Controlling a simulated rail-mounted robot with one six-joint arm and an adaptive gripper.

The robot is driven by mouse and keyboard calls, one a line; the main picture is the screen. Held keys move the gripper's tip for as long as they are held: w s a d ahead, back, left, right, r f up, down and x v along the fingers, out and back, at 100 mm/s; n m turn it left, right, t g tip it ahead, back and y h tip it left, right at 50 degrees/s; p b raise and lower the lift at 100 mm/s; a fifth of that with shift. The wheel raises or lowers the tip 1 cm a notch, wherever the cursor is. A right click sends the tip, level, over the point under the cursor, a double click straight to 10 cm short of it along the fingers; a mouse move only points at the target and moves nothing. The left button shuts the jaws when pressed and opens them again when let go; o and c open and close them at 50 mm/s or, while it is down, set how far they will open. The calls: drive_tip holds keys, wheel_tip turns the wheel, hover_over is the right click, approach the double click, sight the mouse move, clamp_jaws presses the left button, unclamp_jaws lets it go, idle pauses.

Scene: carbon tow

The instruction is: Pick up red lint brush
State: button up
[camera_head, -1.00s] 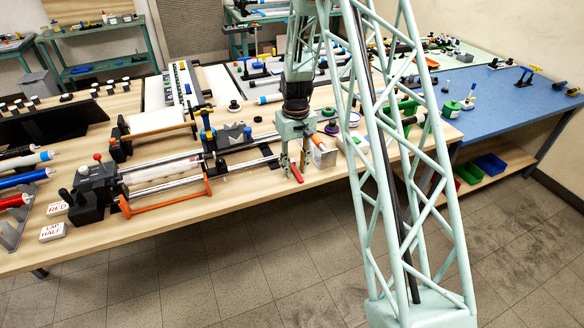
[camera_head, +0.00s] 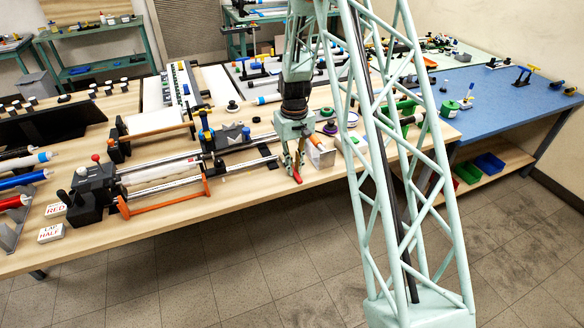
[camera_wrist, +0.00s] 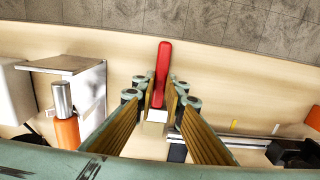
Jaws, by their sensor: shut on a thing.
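The red lint brush (camera_wrist: 162,72) sits between the two fingers of my gripper (camera_wrist: 156,112) in the wrist view, its red handle pointing away toward the table's edge. A pale block-like part at its near end is between the fingertips. In the head view my gripper (camera_head: 292,165) is low at the table's front edge, shut on the brush, and the red handle (camera_head: 297,177) shows just below the fingers. Whether the brush still touches the table cannot be told.
A pale box-like holder (camera_head: 321,155) stands close to the right of my gripper. To the left is a roller rig with an orange bar (camera_head: 165,205). A blue table (camera_head: 500,95) lies to the right. The floor in front is clear.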

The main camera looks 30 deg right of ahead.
sight(294, 161)
drive_tip(key=shift+r, duration=0.15)
drive_tip(key=shift+r, duration=1.45)
drive_tip(key=shift+s+r, duration=0.1)
drive_tip(key=shift+r, duration=0.1)
drive_tip(key=s+a+r, duration=0.1)
drive_tip(key=s+a, duration=0.3)
drive_tip(key=s, duration=1.1)
drive_tip(key=shift+a+r, duration=0.2)
drive_tip(key=shift+s, duration=0.1)
drive_tip(key=shift+o, duration=1.1)
drive_tip(key=shift+c, duration=1.2)
drive_tip(key=shift+p, duration=0.3)
